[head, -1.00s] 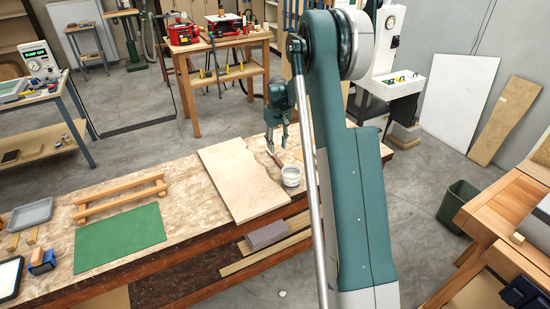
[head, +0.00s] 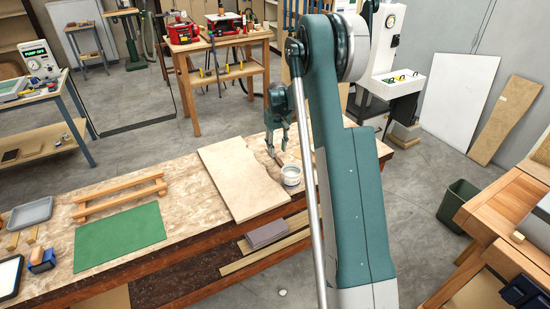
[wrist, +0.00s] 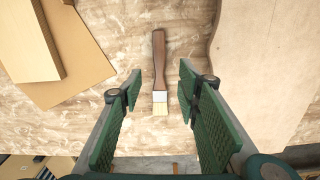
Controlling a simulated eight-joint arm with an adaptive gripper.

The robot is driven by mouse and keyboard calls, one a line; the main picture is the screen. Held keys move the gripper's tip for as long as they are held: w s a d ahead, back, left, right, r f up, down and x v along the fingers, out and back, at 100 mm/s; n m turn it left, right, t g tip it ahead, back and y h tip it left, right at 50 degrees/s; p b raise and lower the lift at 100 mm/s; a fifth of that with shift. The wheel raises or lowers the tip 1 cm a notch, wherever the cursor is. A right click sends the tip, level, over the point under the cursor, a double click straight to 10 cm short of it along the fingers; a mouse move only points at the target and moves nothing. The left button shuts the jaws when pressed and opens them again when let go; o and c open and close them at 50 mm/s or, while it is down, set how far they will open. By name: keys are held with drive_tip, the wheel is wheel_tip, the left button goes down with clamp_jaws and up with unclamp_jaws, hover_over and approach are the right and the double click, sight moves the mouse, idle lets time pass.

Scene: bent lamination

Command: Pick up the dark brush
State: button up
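The dark brush (wrist: 159,68) has a brown wooden handle, a light metal band and pale bristles. In the wrist view it lies flat on the workbench top, bristles toward me. My gripper (wrist: 157,82) is open, with its green-padded fingers on either side of the brush's lower part and a gap on both sides. In the head view my gripper (head: 277,148) points down over the bench beside the white pot, and the brush (head: 279,161) shows only partly below it.
A white pot (head: 291,176) stands close to the gripper on the bench. A pale curved-edge board (head: 235,178) lies beside the brush. Other boards (wrist: 70,60) lie on the brush's other side in the wrist view. A green mat (head: 120,237) and wooden rack (head: 120,197) are farther left.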

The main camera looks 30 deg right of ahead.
sight(278, 159)
drive_tip(key=shift+f, duration=0.15)
drive_tip(key=shift+s+f+b, duration=0.1)
drive_tip(key=shift+f+b, duration=0.2)
drive_tip(key=shift+f, duration=2.2)
drive_tip(key=c, duration=0.9)
